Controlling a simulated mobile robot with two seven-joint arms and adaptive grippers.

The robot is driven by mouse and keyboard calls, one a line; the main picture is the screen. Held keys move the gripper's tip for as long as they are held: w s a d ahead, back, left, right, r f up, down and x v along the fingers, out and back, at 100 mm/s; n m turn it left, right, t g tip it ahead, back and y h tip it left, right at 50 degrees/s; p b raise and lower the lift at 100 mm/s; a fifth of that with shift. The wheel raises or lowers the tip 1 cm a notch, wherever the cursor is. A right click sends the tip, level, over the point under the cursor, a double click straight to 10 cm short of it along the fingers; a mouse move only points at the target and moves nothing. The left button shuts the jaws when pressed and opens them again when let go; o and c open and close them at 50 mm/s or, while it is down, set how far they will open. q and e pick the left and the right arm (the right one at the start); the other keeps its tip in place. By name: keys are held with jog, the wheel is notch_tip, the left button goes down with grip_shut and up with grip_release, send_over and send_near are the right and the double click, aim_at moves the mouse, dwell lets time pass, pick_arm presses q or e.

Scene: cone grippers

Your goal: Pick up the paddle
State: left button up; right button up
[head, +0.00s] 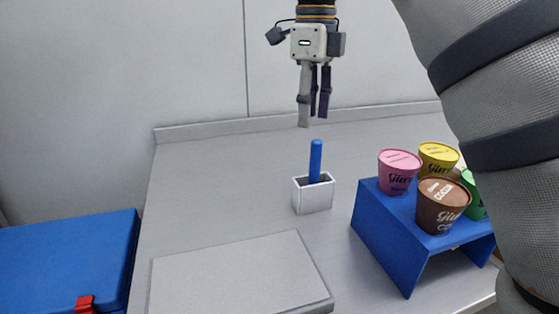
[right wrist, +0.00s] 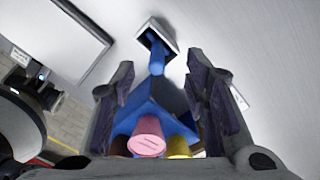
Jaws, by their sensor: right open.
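The paddle (head: 315,162) stands upright, with its blue handle rising out of a small white open-topped holder (head: 312,199) on the counter. Its lower part is hidden inside the holder. My right gripper (head: 314,118) is open and empty, pointing down above the handle, with a gap between fingertips and handle top. In the right wrist view the paddle's blue handle (right wrist: 157,55) and the holder (right wrist: 155,31) show beyond the spread fingers (right wrist: 160,78). My left gripper is not in view.
A blue stand (head: 385,232) with pink, yellow, brown and green tubs is right of the holder. A grey flat lid or panel (head: 240,275) lies in front. A blue box (head: 70,260) with a red latch is at left. My arm covers the right side.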

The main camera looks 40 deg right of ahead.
aim_at(315, 166)
jog(key=s+f, duration=0.1)
jog(key=f, duration=0.1)
jog(key=s+f, duration=0.1)
jog(key=shift+s+f, duration=0.1)
jog(key=shift+f, duration=0.25)
jog(key=f, duration=0.3)
jog(key=f+p, duration=0.1)
jog(key=f, duration=0.2)
jog(key=shift+d+f, duration=0.2)
jog(key=shift+f, duration=0.2)
jog(key=shift+w+f, duration=0.2)
jog(key=shift+f, duration=0.25)
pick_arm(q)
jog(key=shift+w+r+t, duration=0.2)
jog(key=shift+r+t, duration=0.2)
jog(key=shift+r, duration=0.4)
pick_arm(e)
grip_shut()
